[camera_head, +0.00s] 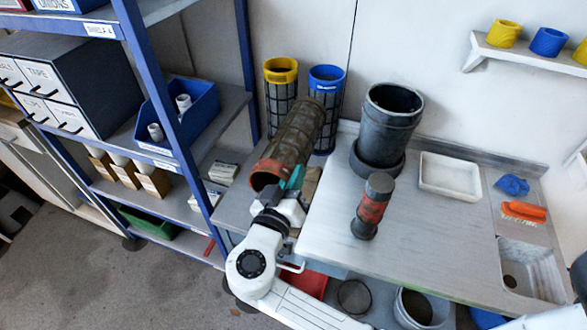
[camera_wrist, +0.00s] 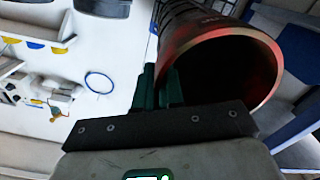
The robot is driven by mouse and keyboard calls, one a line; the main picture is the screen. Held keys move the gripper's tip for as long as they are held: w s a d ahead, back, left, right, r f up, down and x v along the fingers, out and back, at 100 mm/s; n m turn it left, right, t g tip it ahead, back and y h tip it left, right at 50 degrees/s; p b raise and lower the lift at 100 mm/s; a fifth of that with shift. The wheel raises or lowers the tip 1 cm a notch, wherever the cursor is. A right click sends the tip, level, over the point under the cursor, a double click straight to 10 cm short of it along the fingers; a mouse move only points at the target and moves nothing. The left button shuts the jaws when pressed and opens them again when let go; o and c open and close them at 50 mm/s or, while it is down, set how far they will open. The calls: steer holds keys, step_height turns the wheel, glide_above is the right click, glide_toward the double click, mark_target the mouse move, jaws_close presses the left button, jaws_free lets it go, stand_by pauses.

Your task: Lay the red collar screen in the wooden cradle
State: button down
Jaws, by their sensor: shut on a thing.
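The red collar screen (camera_head: 299,128) is a long, brownish mesh cylinder with a red collar at its lower, near end. It is tilted in the head view, its far end up and to the right. My gripper (camera_head: 293,180) is shut on it at the collar rim. In the wrist view the collar (camera_wrist: 270,55) opens toward the camera, and the green fingers (camera_wrist: 157,88) pinch its left wall. A tan wooden piece (camera_head: 312,184), probably the wooden cradle, shows just right of my gripper on the bench. Most of it is hidden by the screen and gripper, so contact cannot be told.
A yellow collar screen (camera_head: 281,75) and a blue collar screen (camera_head: 327,82) stand upright behind. A dark cylindrical vessel (camera_head: 387,125) and a red-banded dark piece (camera_head: 371,207) stand to the right. Blue shelving (camera_head: 160,80) is close on the left. The bench middle (camera_head: 430,225) is clear.

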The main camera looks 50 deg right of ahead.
step_height(320, 180, down, 12)
steer(key=b, duration=0.7)
steer(key=shift+a+f+b, duration=0.15)
steer(key=shift+f+b, duration=0.05)
steer(key=shift+b, duration=0.15)
steer(key=c, duration=1.2)
jaws_free()
steer(key=b+v, duration=0.1)
steer(key=v, duration=0.9)
steer(key=shift+s+a+r+b, duration=0.1)
steer(key=shift+s+a+b, duration=0.1)
steer(key=shift+a+b, duration=0.2)
